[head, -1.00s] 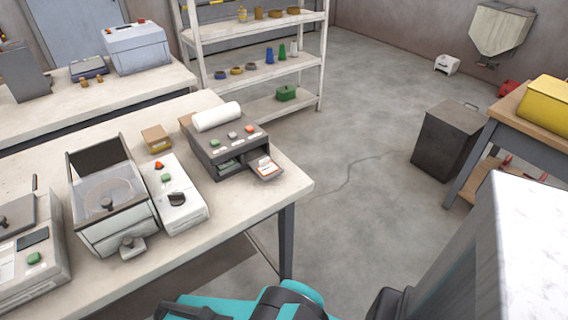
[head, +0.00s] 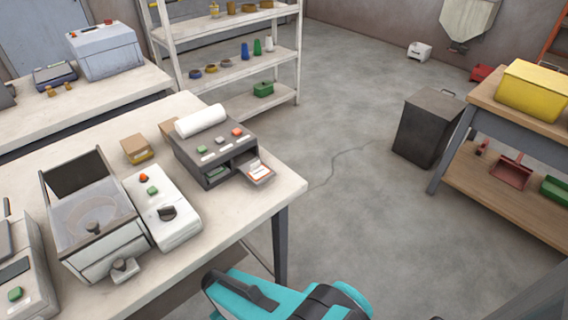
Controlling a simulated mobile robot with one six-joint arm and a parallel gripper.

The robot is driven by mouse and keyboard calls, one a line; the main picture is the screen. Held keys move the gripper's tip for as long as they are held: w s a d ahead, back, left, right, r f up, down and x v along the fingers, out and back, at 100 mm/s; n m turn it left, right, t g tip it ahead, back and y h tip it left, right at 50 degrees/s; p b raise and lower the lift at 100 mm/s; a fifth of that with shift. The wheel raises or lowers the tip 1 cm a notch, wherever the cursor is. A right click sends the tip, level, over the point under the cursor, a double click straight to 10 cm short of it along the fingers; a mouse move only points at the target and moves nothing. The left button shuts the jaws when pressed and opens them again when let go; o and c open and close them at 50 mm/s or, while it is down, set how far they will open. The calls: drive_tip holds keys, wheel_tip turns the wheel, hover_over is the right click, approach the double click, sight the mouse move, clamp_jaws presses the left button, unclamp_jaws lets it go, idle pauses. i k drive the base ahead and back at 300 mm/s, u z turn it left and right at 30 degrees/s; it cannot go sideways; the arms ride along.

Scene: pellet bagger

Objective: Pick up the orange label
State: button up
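A small white label with orange marking (head: 259,171) lies on the pulled-out tray at the front right of a dark grey label machine (head: 213,148). The machine stands near the right end of the pale workbench (head: 215,225), with a white roll on top. Its tray sticks out close to the bench's right edge. Teal and dark links of my arm show at the bottom centre, in front of the bench and below the machine. My gripper's fingers are not visible.
Left of the machine are a white control box (head: 163,208), a clear-sided hopper unit (head: 95,215) and a small cardboard box (head: 137,149). A dark bin (head: 428,125) and a wooden table with a yellow box (head: 535,90) stand right. The floor between is clear.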

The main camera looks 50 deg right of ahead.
sight(258, 172)
drive_tip(key=z, duration=1)
drive_tip(key=k, duration=0.95)
drive_tip(key=i, duration=0.85)
